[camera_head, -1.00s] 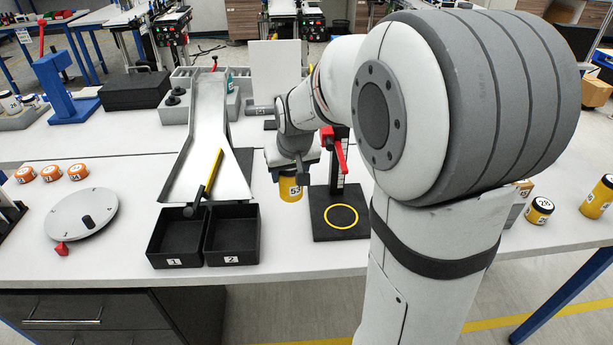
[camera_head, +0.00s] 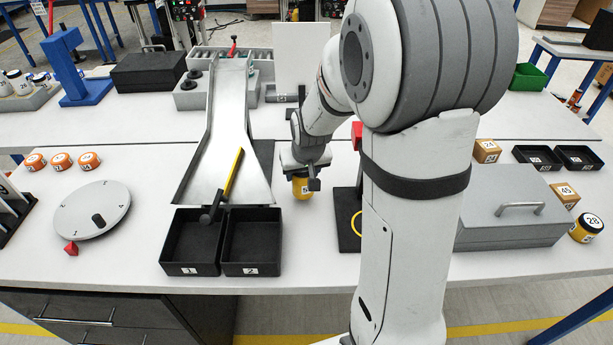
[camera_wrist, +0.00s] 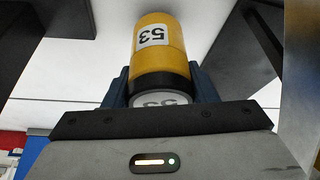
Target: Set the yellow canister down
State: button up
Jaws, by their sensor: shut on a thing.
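The yellow canister (camera_head: 301,187) is in my gripper (camera_head: 303,172), low over the white table, between the metal chute and the black stand. In the wrist view the canister (camera_wrist: 160,45) carries a white label reading 53, and its black-rimmed lid end lies between the two fingers of my gripper (camera_wrist: 160,88). My gripper is shut on it. The canister looks upright in the head view. I cannot tell whether its base touches the table. The black stand (camera_head: 347,240) with a yellow ring is right of it, partly hidden by my arm.
Two black bins (camera_head: 190,248) and (camera_head: 252,245) stand in front of the metal chute (camera_head: 228,130). A grey turntable (camera_head: 88,210) is at left. A grey lidded box (camera_head: 512,215) is at right, near another yellow canister (camera_head: 587,228). Table left of the bins is partly clear.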

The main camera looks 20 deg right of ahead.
jog(key=shift+f, duration=1.05)
jog(key=shift+f, duration=0.15)
jog(key=o, duration=1.1)
